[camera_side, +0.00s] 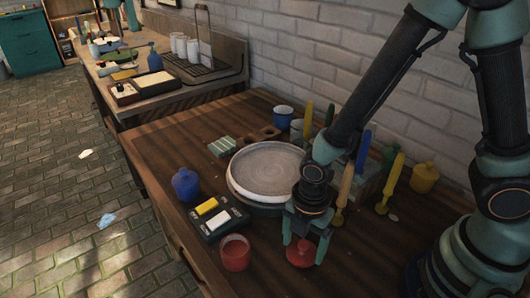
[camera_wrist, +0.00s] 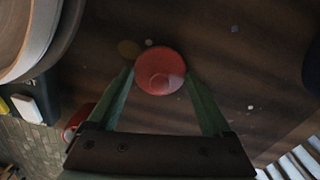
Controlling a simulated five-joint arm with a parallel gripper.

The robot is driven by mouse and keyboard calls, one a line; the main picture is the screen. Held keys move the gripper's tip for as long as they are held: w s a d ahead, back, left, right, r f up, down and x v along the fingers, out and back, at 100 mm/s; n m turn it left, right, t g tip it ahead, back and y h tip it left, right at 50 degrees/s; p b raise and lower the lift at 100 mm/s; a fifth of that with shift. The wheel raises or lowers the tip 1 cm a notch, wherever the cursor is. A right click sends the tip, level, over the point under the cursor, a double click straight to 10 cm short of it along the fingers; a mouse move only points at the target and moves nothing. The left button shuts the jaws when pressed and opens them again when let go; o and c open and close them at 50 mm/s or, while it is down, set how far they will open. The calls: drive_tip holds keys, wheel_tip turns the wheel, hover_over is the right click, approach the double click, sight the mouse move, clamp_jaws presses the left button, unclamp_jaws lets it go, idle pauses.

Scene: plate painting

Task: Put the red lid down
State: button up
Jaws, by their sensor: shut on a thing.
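The red lid (camera_side: 301,253) is between the fingertips of my gripper (camera_side: 303,240), low at the table top near its front right. In the wrist view the round red lid (camera_wrist: 160,71) sits between the two green fingers of my gripper (camera_wrist: 160,80), which is shut on it. I cannot tell whether the lid touches the table. The open red pot (camera_side: 235,252) stands to the left of the lid in the side view. Its edge shows at the lower left of the wrist view (camera_wrist: 75,122).
A round pale plate on a wheel (camera_side: 268,172) stands behind my gripper. A black tray with yellow and white blocks (camera_side: 219,218) and a blue jar (camera_side: 186,184) stand to the left. Brushes and a yellow jar (camera_side: 424,177) stand right. Bare wood (camera_side: 345,265) lies right of the lid.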

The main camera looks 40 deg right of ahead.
sight(303, 244)
drive_tip(key=shift+f, duration=0.15)
drive_tip(key=o, duration=1.1)
wheel_tip(303, 244, up, 12)
drive_tip(key=shift+w+d+r+m+t, duration=0.5)
drive_tip(key=shift+d+r+m+t, duration=0.45)
drive_tip(key=shift+d+r+m, duration=1.95)
drive_tip(key=shift+w+d+r+m+t, duration=0.5)
drive_tip(key=shift+d+r+m+t, duration=0.95)
drive_tip(key=shift+m, duration=2.65)
drive_tip(key=shift+w+d+r+m+t, duration=0.45)
drive_tip(key=shift+d+r+m, duration=1.45)
drive_tip(key=shift+d+m, duration=1.2)
drive_tip(key=shift+a+m, duration=0.4)
drive_tip(key=shift+a, duration=0.05)
